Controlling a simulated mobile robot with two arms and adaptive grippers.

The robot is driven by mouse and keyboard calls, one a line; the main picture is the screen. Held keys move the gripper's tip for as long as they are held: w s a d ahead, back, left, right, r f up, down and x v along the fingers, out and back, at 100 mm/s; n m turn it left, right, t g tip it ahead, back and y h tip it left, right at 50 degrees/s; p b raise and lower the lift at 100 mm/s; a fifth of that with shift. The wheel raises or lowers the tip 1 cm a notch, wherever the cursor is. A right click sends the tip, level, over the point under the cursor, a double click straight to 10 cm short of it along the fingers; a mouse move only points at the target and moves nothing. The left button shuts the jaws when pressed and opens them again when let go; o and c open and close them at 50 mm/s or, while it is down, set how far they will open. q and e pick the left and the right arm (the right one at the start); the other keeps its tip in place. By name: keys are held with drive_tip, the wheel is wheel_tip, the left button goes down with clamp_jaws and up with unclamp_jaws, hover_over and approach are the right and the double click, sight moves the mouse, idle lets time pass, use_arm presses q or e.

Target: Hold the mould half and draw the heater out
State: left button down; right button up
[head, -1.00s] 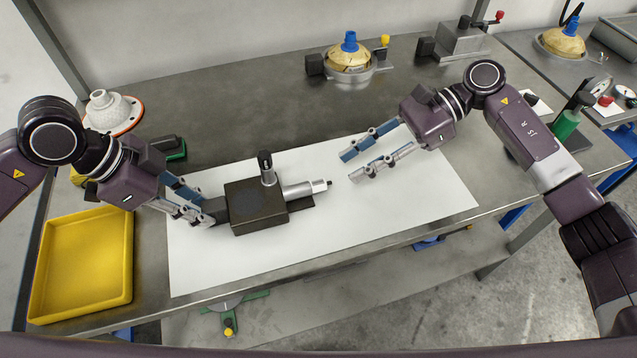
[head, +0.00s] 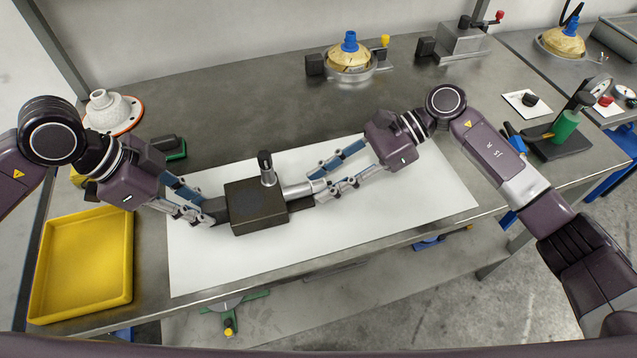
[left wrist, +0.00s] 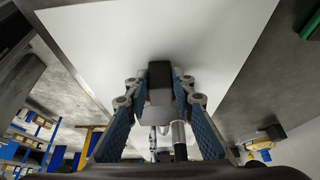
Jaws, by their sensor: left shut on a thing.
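The mould half (head: 256,207) is a dark block on the white sheet, with a short upright black-topped post (head: 266,168) at its back. My left gripper (head: 207,212) is shut on the block's left end; the left wrist view shows its fingers (left wrist: 159,95) on either side of a grey and black part. The heater (head: 300,190) is a silver cylinder sticking out of the block's right side. My right gripper (head: 320,184) has its fingers on either side of the heater's outer end, which they mostly hide. I cannot tell whether they touch it.
A yellow tray (head: 82,307) lies at the left front of the bench. A white part on an orange-edged base (head: 110,110) stands at the back left. A yellow domed part with a blue knob (head: 350,55) stands at the back. The white sheet (head: 420,205) is clear on the right.

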clamp_jaws()
drive_tip(key=shift+d, duration=0.1)
drive_tip(key=shift+w+d, duration=0.45)
drive_tip(key=shift+d, duration=0.9)
drive_tip(key=shift+w+d, duration=0.45)
drive_tip(key=shift+d, duration=0.85)
drive_tip(key=shift+w+d, duration=0.45)
drive_tip(key=shift+d, duration=0.9)
use_arm(q)
drive_tip(key=c, duration=1.6)
unclamp_jaws()
